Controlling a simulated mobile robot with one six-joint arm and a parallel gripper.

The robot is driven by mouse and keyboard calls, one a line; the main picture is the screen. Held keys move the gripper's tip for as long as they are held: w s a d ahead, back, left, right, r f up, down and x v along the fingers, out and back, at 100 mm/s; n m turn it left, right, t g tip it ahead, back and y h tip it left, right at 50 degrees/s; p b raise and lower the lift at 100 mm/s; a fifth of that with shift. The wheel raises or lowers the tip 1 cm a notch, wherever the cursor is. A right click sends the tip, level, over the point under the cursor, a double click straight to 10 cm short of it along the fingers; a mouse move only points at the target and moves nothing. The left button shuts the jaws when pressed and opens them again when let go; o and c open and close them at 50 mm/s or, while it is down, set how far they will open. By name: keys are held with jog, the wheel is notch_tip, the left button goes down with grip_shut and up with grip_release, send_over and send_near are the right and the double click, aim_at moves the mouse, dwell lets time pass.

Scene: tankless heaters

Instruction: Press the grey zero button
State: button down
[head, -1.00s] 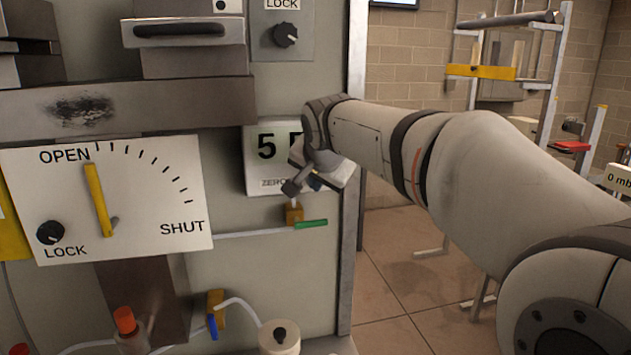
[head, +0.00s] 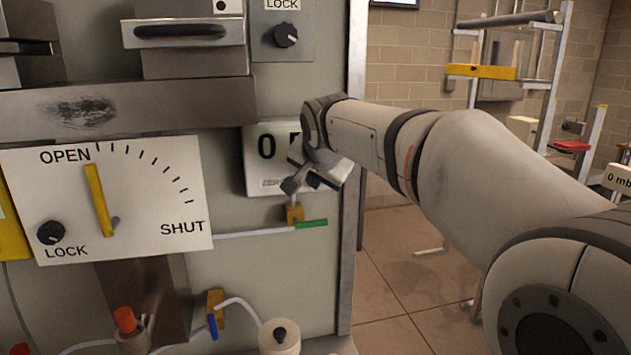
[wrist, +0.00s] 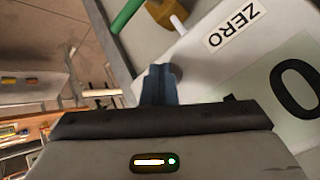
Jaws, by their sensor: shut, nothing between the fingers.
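The white display box (head: 256,170) is on the grey panel, with a large black 0 showing at its left side. The wrist view shows its ZERO label (wrist: 232,28) and a large 0 (wrist: 297,90). A small grey round button (wrist: 177,71) shows beside my fingertips, partly hidden by them. My gripper (wrist: 158,72) is shut and empty, its tips at or very near this button; I cannot tell whether they touch. In the head view my wrist covers the box's right part and the button.
A green-handled valve (head: 311,223) sits just below the box. To the left is a white OPEN/SHUT plate (head: 150,215) with a yellow lever (head: 98,200). A lock knob (head: 286,36) is above. Open floor lies right of the panel edge.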

jog(key=shift+s, duration=0.1)
jog(key=shift+s+d+b, duration=0.1)
jog(key=shift+s+b, duration=0.3)
jog(key=s+b, duration=0.1)
jog(key=s, duration=0.1)
jog(key=s+d+b, duration=0.1)
jog(key=s+b, duration=0.1)
jog(key=s, duration=0.1)
jog(key=shift+s+d, duration=0.35)
jog(key=shift+s, duration=0.1)
dwell(1.0)
jog(key=c, duration=2.1)
grip_release()
jog(key=shift+c, duration=0.2)
